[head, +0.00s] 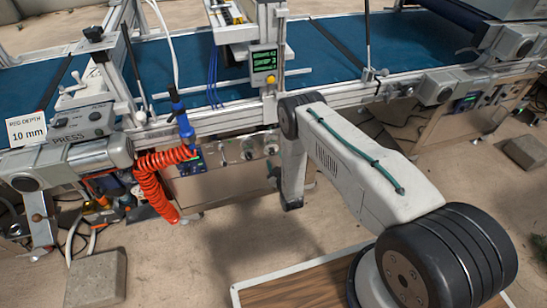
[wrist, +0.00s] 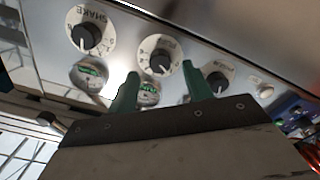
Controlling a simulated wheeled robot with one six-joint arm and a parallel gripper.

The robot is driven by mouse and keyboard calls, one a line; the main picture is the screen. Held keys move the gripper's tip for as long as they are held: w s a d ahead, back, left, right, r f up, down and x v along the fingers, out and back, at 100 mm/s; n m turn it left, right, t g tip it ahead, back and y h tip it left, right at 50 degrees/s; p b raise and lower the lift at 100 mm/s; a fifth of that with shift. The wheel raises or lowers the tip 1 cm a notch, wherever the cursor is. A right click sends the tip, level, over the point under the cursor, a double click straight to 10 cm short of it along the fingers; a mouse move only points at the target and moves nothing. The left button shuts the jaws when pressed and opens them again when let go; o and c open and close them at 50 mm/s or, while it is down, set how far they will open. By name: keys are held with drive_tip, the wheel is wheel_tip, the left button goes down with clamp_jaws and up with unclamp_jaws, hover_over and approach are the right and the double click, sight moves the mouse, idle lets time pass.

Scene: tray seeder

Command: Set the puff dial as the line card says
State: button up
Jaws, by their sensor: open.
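In the wrist view, upside down, the puff dial (wrist: 160,62) is a black knob on a round white scale, between two other dials. Its label is small and looks like PUFF; I cannot read the setting surely. My gripper (wrist: 160,72) is open, its two green fingers either side of the dial's lower part in the picture. No contact with the knob shows. A small green-faced gauge (wrist: 149,93) sits below the dial, partly hidden by the gripper.
The SHAKE dial (wrist: 88,36) and another dial (wrist: 217,80) flank the puff dial closely. In the head view, a lit green display (head: 264,62) stands above the rail. A coiled orange hose (head: 155,185) hangs left of the panel. A blue belt (head: 185,65) runs behind.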

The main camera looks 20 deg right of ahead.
drive_tip(key=shift+s, duration=2.25)
drive_tip(key=shift+f, duration=0.1)
